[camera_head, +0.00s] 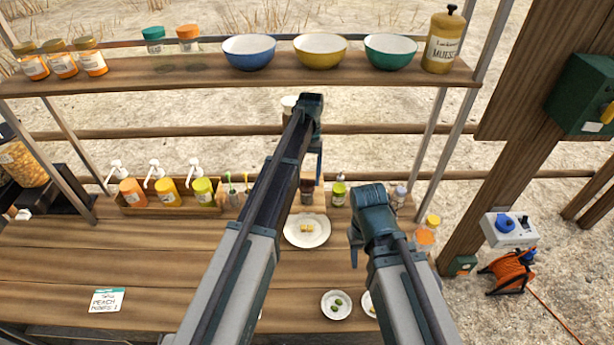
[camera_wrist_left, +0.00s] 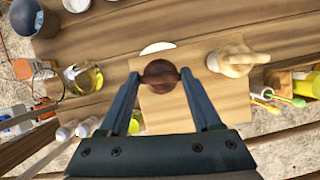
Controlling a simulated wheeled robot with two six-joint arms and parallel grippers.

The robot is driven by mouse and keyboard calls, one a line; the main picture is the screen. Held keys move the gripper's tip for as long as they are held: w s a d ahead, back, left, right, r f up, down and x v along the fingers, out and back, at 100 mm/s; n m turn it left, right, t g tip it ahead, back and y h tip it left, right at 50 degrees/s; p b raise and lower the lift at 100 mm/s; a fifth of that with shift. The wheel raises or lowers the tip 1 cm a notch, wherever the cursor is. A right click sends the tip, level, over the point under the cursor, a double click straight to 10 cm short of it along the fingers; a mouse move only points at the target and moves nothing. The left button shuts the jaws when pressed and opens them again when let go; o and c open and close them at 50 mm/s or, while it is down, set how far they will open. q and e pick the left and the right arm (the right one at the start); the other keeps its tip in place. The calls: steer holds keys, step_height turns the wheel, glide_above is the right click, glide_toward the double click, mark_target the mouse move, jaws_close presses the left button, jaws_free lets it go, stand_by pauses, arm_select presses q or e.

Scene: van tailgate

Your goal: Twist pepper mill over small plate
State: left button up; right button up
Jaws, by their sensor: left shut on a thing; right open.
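The dark brown pepper mill (camera_head: 307,191) is upright at the wooden board behind the small plate. In the left wrist view I look down on its round top (camera_wrist_left: 160,72) between the fingers. My left gripper (camera_wrist_left: 161,78) is shut on it; in the head view my arm partly hides it. A white small plate (camera_head: 306,241) with yellow cubes lies just in front of the mill; its edge shows in the left wrist view (camera_wrist_left: 157,48). My right gripper (camera_head: 354,249) is open and empty, right of that plate and above the counter; its fingers are mostly hidden.
A plate with olives (camera_head: 336,316) and another partly hidden plate lie near the front. Sauce pump bottles (camera_head: 167,190) stand in a rack at left. A shelf (camera_head: 180,75) with bowls and jars spans above. The left counter is mostly clear.

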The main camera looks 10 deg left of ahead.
stand_by(0.5)
arm_select(q)
steer(key=o, duration=1.4)
steer(key=shift+p+v, duration=0.8)
steer(key=shift+v, duration=0.05)
steer(key=p+v, duration=0.3)
steer(key=shift+r, duration=0.35)
steer(key=w, duration=1.2)
steer(key=shift+w+a+f, duration=0.1)
steer(key=shift+a+f, duration=0.05)
steer(key=shift+f, duration=0.05)
